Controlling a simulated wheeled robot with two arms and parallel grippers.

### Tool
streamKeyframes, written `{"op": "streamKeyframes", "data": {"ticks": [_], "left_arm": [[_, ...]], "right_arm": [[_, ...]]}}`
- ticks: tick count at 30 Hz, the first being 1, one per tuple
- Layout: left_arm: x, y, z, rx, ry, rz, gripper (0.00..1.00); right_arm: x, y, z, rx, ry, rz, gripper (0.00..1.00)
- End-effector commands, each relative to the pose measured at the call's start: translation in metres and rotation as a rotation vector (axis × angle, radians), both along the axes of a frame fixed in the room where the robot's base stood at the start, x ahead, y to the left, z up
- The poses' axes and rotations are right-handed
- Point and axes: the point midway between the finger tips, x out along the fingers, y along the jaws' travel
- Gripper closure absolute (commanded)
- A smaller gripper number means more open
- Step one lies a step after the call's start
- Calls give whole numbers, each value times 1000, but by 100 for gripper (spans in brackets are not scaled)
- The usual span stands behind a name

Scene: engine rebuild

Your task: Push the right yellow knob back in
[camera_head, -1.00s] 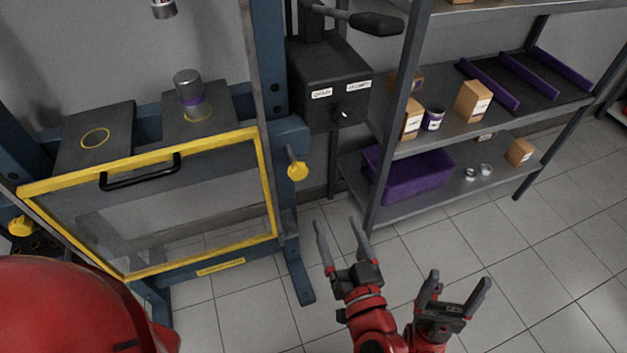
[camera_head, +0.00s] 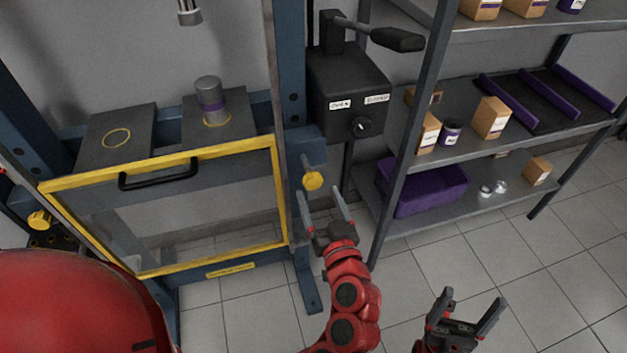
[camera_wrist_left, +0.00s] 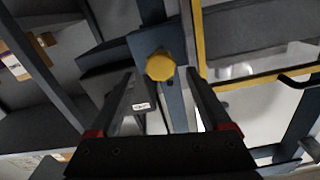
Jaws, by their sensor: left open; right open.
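The right yellow knob (camera_head: 313,181) sticks out from the blue press frame, just right of the yellow-framed guard. In the left wrist view the knob (camera_wrist_left: 160,65) lies ahead of the fingertips, roughly between them. My left gripper (camera_head: 322,207) is open and empty, just below and in front of the knob in the head view. I see no contact between its fingers and the knob. My right gripper (camera_head: 471,312) is open and empty, low over the floor at the right.
The yellow-framed guard (camera_head: 160,265) is left of the knob, with another yellow knob (camera_head: 39,219) at its far side. A dark control box (camera_head: 347,90) with a lever (camera_head: 397,39) stands above right. A shelf rack (camera_head: 420,90) with a purple bin (camera_head: 425,190) stands to the right.

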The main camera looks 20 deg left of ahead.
Motion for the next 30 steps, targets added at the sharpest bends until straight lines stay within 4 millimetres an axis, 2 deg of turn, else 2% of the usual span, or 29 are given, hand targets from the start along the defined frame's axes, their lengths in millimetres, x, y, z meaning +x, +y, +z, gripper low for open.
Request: {"op": "streamKeyframes", "data": {"ticks": [3, 9, 21, 30], "left_arm": [[15, 13, 1, -3, 1, 5, 18], [34, 24, 0, 0, 1, 2, 18], [39, 27, -1, 0, 1, 0, 18], [39, 27, -1, 0, 2, -1, 72]], "right_arm": [[0, 0, 4, 0, 0, 0, 18], [0, 0, 7, 0, 0, 0, 18], [0, 0, 7, 0, 0, 0, 18], [0, 0, 7, 0, 0, 0, 18]]}}
